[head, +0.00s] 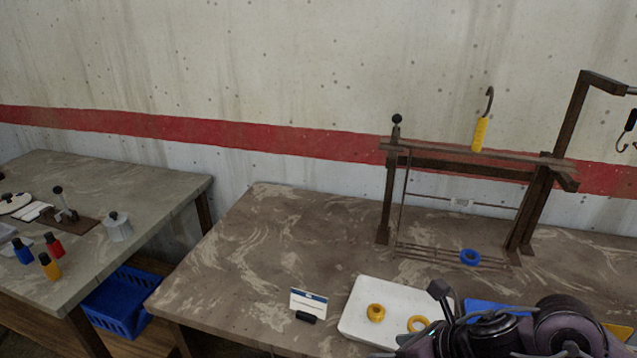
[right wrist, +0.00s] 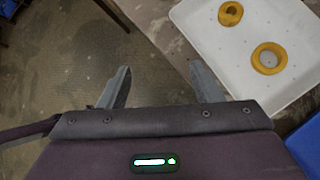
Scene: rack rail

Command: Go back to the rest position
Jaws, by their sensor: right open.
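My right gripper is open and empty in the right wrist view (right wrist: 163,88), with its two fingers apart over the floor beside the table edge. In the head view my right arm comes in at the bottom right, in front of the table, and its fingertips cannot be made out. My left gripper is not in view. A white tray (head: 355,319) on the table holds two yellow rings (head: 376,312); the tray also shows in the right wrist view (right wrist: 205,37), up and right of the fingers.
A dark rack (head: 388,195) stands at the back of the table, with a blue ring (head: 470,257) at its lower rails and a yellow-handled hook (head: 480,133) above. A small card (head: 308,302) stands left of the tray. A blue crate (head: 120,305) sits below the left table.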

